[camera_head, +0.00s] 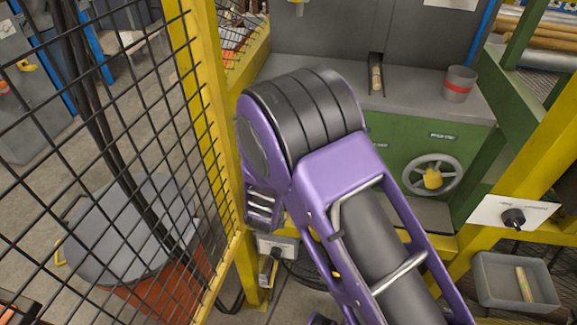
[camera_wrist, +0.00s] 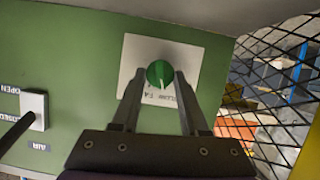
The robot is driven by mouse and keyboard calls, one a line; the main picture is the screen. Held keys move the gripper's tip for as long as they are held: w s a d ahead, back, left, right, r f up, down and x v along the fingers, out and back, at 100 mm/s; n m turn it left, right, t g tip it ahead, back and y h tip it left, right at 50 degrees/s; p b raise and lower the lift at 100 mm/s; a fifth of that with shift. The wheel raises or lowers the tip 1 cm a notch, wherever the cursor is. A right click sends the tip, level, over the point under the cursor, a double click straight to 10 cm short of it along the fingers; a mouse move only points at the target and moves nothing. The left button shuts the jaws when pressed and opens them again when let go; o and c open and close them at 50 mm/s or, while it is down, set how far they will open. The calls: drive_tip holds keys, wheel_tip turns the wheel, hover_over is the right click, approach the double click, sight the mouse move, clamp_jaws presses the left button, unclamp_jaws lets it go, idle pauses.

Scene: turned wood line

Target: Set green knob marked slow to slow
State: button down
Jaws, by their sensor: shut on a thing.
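The green knob (camera_wrist: 160,73) sits on a white label plate (camera_wrist: 136,57) on the green panel in the wrist view. My gripper (camera_wrist: 160,78) has its two fingers on either side of the knob and is shut on it. A pale pointer mark shows on the knob's face, towards the lower edge in this view. Printed words on the plate below the knob are partly readable and tilted; the fingers hide part of the plate. In the head view my purple arm hides the knob and the gripper.
A lever switch (camera_wrist: 34,110) marked open and closed is left of the knob; wire mesh (camera_wrist: 285,70) is at right. The head view shows a handwheel (camera_head: 409,184), a black knob (camera_head: 513,217), a grey cup (camera_head: 459,84), a grey bin (camera_head: 490,302) and a yellow post (camera_head: 208,100).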

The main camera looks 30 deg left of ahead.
drive_tip(key=shift+s+a+n+h+p, duration=0.1)
drive_tip(key=shift+a+n+h+p, duration=0.05)
drive_tip(key=shift+n+h+p, duration=0.55)
drive_tip(key=shift+t, duration=0.3)
drive_tip(key=shift+c, duration=2.1)
unclamp_jaws()
drive_tip(key=p+v, duration=0.1)
drive_tip(key=v, duration=1.6)
drive_tip(key=shift+s, duration=0.15)
